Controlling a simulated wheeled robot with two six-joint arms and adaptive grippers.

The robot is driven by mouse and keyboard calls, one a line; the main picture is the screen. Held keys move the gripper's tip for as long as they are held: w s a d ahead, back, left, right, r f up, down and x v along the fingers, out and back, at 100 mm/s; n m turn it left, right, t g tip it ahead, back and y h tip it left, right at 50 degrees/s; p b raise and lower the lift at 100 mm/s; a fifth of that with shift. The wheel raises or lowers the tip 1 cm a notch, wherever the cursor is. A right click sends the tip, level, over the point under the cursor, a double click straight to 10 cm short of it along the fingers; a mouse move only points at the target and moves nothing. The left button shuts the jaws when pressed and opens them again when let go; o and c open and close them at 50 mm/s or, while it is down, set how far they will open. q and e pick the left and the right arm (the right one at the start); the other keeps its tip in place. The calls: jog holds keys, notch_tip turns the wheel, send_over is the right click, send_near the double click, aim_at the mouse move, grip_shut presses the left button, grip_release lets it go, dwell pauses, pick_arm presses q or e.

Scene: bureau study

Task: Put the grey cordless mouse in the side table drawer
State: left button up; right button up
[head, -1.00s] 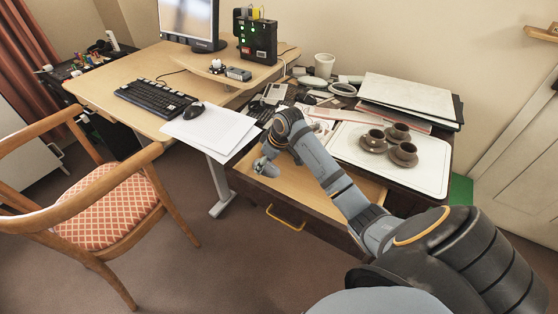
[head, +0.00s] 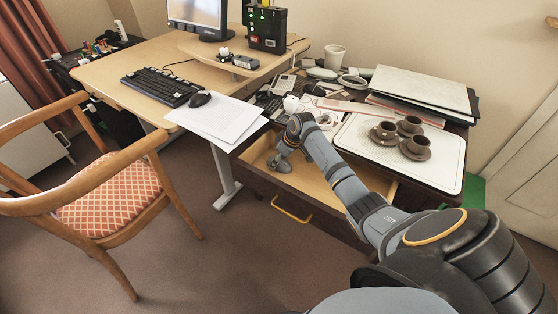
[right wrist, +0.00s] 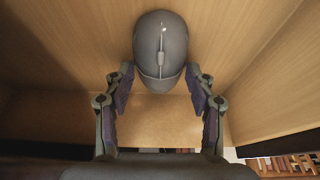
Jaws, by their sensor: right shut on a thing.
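The grey cordless mouse (right wrist: 160,45) is between the two fingers of my right gripper (right wrist: 160,73), which is shut on it. In the head view my right gripper (head: 281,162) points down inside the open side table drawer (head: 318,188), near its left end. The mouse is hard to tell apart from the gripper there. In the right wrist view pale wooden drawer surfaces surround the mouse; whether it touches the bottom I cannot tell. The drawer has a yellow handle (head: 291,210). My left gripper is not in view.
The side table top holds a white tray (head: 440,176) with brown cups, stacked folders (head: 425,88) and a white cup (head: 334,55). The desk carries a keyboard (head: 160,88), a dark mouse (head: 200,99) and papers (head: 222,120). A chair (head: 110,195) stands at left.

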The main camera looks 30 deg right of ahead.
jog(key=o, duration=1.2)
jog(key=shift+f, duration=0.1)
jog(key=shift+r, duration=0.2)
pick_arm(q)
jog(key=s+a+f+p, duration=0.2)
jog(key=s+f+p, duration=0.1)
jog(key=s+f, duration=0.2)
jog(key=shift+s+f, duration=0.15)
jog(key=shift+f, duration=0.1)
pick_arm(e)
jog(key=v, duration=1.2)
jog(key=shift+d+f, duration=0.1)
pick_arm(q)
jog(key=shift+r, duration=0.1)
